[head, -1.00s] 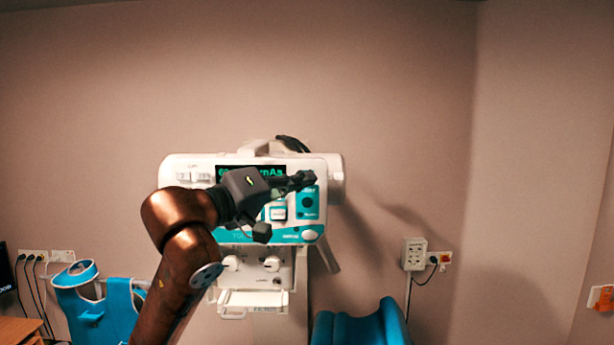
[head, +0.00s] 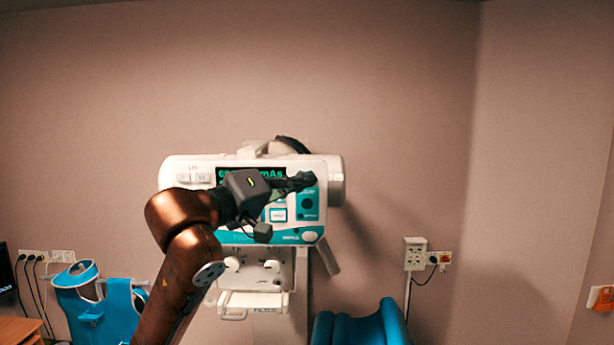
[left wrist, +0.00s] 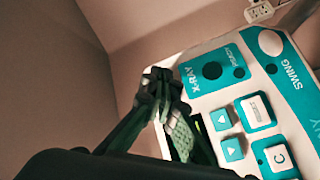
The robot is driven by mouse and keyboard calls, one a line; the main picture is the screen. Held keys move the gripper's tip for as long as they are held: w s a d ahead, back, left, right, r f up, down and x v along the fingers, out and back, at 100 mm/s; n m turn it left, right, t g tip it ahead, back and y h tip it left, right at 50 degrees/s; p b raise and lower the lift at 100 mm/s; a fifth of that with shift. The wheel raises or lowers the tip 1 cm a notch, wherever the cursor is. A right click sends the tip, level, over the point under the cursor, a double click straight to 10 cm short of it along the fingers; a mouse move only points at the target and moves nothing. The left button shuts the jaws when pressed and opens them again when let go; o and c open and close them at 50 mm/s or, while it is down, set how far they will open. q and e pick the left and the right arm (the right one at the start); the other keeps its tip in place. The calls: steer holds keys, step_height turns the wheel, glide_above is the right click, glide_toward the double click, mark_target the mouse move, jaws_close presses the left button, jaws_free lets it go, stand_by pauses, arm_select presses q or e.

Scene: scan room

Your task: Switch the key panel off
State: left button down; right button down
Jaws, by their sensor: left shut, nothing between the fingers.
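The key panel (head: 278,236) is the white and teal front of an X-ray unit on the wall, with a lit green display (head: 270,172) partly hidden by my gripper. My left gripper (head: 308,180) is shut and empty, its tips in front of the panel's upper right part. In the left wrist view, the fingertips (left wrist: 163,84) are beside a teal block with a dark round button (left wrist: 212,70) marked X-RAY. Teal arrow keys (left wrist: 221,119), a RESET key (left wrist: 256,111) and a white oval button (left wrist: 270,42) marked SWING also show. Contact cannot be told. My right gripper is not in view.
A wall socket box (head: 415,254) is right of the unit. A blue padded piece (head: 362,326) stands below it. A teal apron (head: 95,304) hangs at the left near a wooden desk (head: 20,331).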

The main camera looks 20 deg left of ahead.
arm_select(q)
steer(key=shift+w+a, duration=0.1)
steer(key=shift+w, duration=0.25)
stand_by(0.9)
steer(key=shift+s, duration=0.15)
steer(key=shift+s+d, duration=0.2)
steer(key=shift+s, duration=0.45)
steer(key=s, duration=0.2)
steer(key=s+d+b, duration=0.1)
steer(key=s, duration=0.1)
steer(key=shift+s+d, duration=0.2)
steer(key=shift+s, duration=0.2)
stand_by(0.6)
